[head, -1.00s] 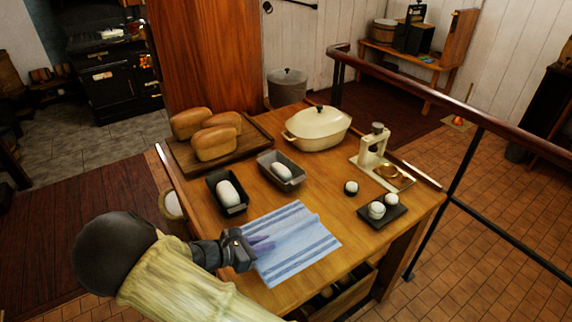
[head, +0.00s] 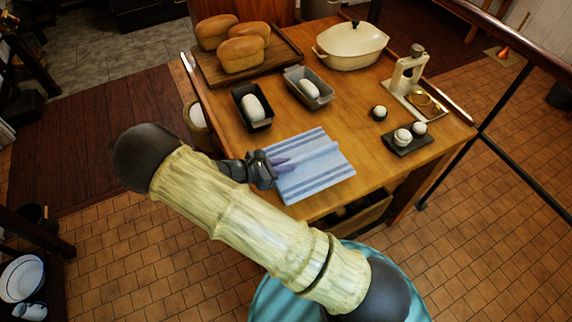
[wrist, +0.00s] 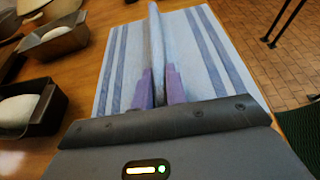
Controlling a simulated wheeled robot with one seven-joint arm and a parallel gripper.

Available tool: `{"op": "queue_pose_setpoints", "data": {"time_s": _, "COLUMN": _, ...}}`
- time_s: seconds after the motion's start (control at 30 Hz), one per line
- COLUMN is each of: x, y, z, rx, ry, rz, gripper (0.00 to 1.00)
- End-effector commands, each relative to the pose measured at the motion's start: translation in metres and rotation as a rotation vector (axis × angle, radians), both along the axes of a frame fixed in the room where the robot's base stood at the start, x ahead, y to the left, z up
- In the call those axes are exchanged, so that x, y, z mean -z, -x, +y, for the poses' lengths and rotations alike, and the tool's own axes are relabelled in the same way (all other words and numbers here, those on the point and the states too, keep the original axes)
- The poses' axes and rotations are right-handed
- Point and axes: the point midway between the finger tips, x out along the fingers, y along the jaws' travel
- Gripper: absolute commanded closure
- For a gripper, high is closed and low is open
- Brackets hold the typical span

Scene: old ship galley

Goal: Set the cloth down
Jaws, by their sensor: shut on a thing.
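The cloth (head: 318,172) is pale blue with darker blue stripes. It lies mostly flat on the wooden table near its front left edge. My gripper (head: 277,163) is at the cloth's left side, low over the table. In the wrist view the purple fingertips (wrist: 160,88) are shut on a raised fold of the cloth (wrist: 205,60), which stands up as a ridge between them. The rest of the cloth spreads flat on both sides of the fold.
The wooden table (head: 345,112) also bears a dark loaf tin (head: 240,103) and a grey tin (head: 325,90), both with dough, close behind the cloth.

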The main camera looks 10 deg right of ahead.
Motion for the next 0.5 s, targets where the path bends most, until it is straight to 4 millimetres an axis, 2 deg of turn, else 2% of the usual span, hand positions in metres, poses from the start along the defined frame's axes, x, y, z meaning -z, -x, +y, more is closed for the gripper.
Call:
{"op": "queue_pose_setpoints", "data": {"time_s": 0.37, "x": 0.005, "y": 0.000, "z": 0.000, "rx": 0.001, "ry": 0.000, "rz": -0.001, "gripper": 1.00}}
{"op": "queue_pose_setpoints", "data": {"time_s": 0.5, "x": 0.017, "y": 0.000, "z": 0.000, "rx": 0.000, "ry": 0.002, "rz": 0.003, "gripper": 1.00}}
